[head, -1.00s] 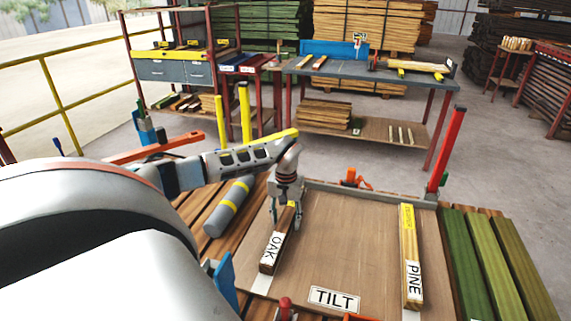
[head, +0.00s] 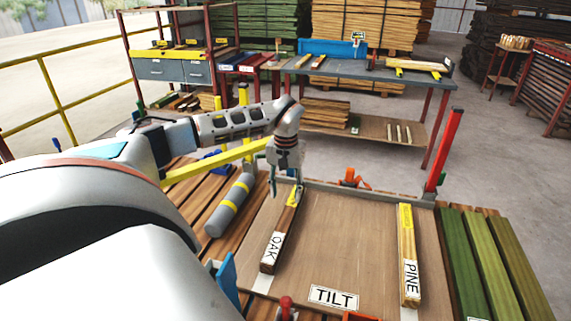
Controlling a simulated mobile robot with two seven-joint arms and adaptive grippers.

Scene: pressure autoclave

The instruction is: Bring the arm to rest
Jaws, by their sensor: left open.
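My left gripper (head: 286,188) points down above the far end of the dark wooden bar labelled OAK (head: 278,246) in the head view. Its fingers are open, and nothing is seen held between them. The OAK bar lies on the left of the brown board marked TILT (head: 338,250). A lighter bar labelled PINE (head: 410,258) lies on the board's right side. My left arm reaches in from the left and hides part of the slatted table behind it. My right gripper is not in view.
A grey cylinder with yellow bands (head: 230,205) lies left of the board. A red upright post (head: 444,152) stands at the back right, near green planks (head: 495,262). An orange clamp (head: 351,178) sits at the board's far edge. A workbench (head: 365,74) stands behind.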

